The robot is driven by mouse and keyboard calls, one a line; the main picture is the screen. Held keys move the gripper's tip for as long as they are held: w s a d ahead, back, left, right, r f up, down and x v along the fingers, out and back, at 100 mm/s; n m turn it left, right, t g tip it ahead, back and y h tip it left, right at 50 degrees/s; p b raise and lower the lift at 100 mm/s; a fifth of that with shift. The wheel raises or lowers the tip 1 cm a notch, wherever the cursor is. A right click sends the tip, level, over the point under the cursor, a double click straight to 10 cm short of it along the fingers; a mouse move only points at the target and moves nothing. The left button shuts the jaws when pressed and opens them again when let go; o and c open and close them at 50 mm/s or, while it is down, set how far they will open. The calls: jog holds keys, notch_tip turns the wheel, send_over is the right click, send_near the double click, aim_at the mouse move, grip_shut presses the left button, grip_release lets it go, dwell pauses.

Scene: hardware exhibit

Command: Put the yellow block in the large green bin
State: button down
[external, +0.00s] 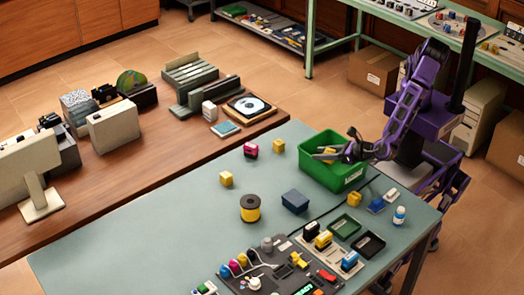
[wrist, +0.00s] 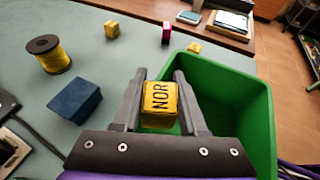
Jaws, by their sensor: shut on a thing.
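The large green bin (external: 343,183) stands near the far right end of the grey-green table; it fills the right side of the wrist view (wrist: 248,105). A yellow block (wrist: 159,98) marked "NOR" is between the two fingers of my gripper (wrist: 160,100). In the external view, my gripper (external: 328,155) reaches in from the right, over the bin's opening, with the yellow block (external: 329,156) at its tips. In the wrist view the block appears at the bin's left side; its exact height against the rim is hard to tell.
Two other yellow blocks (external: 278,146) (external: 226,179) and a pink block (external: 250,150) stand left of the bin. A yellow spool (external: 250,208) and a dark blue box (external: 295,201) are in front.

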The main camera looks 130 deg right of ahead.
jog(key=shift+f, duration=0.3)
jog(key=shift+c, duration=2.2)
grip_release()
jog(key=shift+r, duration=0.6)
jog(key=p+v, duration=0.1)
jog(key=v, duration=1.1)
